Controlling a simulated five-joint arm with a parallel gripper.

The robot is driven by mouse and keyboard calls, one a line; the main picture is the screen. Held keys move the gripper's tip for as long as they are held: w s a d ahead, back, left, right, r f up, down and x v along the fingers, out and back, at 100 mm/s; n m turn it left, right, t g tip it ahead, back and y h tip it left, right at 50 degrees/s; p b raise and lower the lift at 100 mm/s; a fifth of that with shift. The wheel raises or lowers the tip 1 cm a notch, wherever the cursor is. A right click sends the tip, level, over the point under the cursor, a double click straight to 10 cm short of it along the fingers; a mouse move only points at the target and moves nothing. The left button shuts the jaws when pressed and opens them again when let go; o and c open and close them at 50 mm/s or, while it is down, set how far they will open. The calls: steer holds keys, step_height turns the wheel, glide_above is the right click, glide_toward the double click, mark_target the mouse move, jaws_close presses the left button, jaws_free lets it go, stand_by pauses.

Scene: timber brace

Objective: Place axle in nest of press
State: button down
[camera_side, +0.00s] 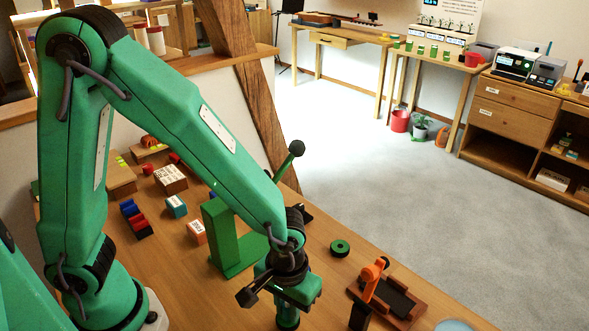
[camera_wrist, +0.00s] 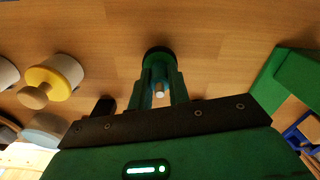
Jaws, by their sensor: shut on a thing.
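My gripper (camera_wrist: 160,88) is shut on the axle. The axle's pale end (camera_wrist: 160,92) shows between the fingers in the wrist view, and the rest of it is hidden. A dark round piece (camera_wrist: 158,56) shows just past the fingertips; I cannot tell whether it is on the axle. In the side view my gripper (camera_side: 287,306) points down over the table, to the right of and nearer than the green press (camera_side: 228,238). The press has a lever with a round knob (camera_side: 297,148). Its nest cannot be made out. A green block, likely the press, is at right in the wrist view (camera_wrist: 288,82).
A black-and-green wheel (camera_side: 340,248) lies on the table to the right. A brown fixture with an orange clamp (camera_side: 372,278) stands at the front right. Small blocks (camera_side: 170,178) crowd the back left. A yellow-and-white knobbed item (camera_wrist: 55,78) is left in the wrist view.

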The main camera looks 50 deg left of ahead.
steer(key=shift+r, duration=0.4)
step_height(320, 180, up, 3)
steer(key=shift+s+d+f, duration=0.15)
steer(key=s+d+r, duration=0.4)
steer(key=s+r, duration=0.2)
steer(key=s, duration=0.4)
steer(key=shift+s+d+r, duration=0.15)
steer(key=shift+s+r, duration=0.05)
steer(key=shift+r, duration=0.1)
steer(key=shift+r, duration=0.1)
